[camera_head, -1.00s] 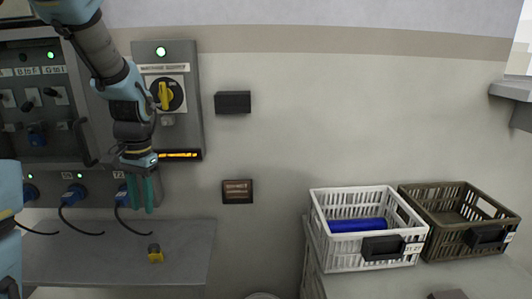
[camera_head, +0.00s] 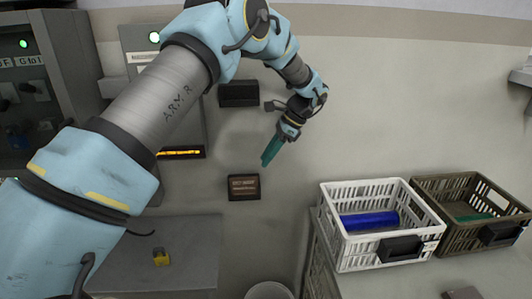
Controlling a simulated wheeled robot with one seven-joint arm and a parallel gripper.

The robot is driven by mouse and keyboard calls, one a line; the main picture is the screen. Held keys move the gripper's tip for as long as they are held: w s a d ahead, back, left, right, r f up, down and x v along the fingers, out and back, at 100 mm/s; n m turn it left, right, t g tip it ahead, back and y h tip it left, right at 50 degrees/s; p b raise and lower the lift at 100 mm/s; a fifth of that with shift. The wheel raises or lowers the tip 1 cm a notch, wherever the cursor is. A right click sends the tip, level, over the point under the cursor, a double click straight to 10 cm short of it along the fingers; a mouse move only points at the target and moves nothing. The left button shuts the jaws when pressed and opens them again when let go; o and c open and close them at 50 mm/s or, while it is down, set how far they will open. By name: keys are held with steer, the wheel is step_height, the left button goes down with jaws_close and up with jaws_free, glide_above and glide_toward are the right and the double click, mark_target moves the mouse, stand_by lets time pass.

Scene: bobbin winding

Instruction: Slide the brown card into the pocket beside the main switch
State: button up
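A black wall pocket (camera_head: 238,94) is fixed to the wall to the right of the grey switch panel (camera_head: 134,64). The main switch's yellow handle is hidden behind my arm. Only part of a flat brown piece (camera_head: 461,293) shows at the bottom right edge; it may be the brown card, but I cannot tell for sure. My gripper (camera_head: 270,152), with teal fingers, points down and left, below and right of the pocket. Its fingers overlap in this view, so their gap is hidden, and no card shows in them.
A dark brown lettered plate (camera_head: 244,187) is on the wall below the pocket. A white crate (camera_head: 368,253) with a blue roll and an olive crate (camera_head: 445,193) stand at the right. A yellow-topped knob (camera_head: 161,258) sits on the grey shelf (camera_head: 195,262).

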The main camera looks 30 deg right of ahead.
steer(key=shift+b+x, duration=2)
steer(key=shift+x, duration=2.25)
jaws_close()
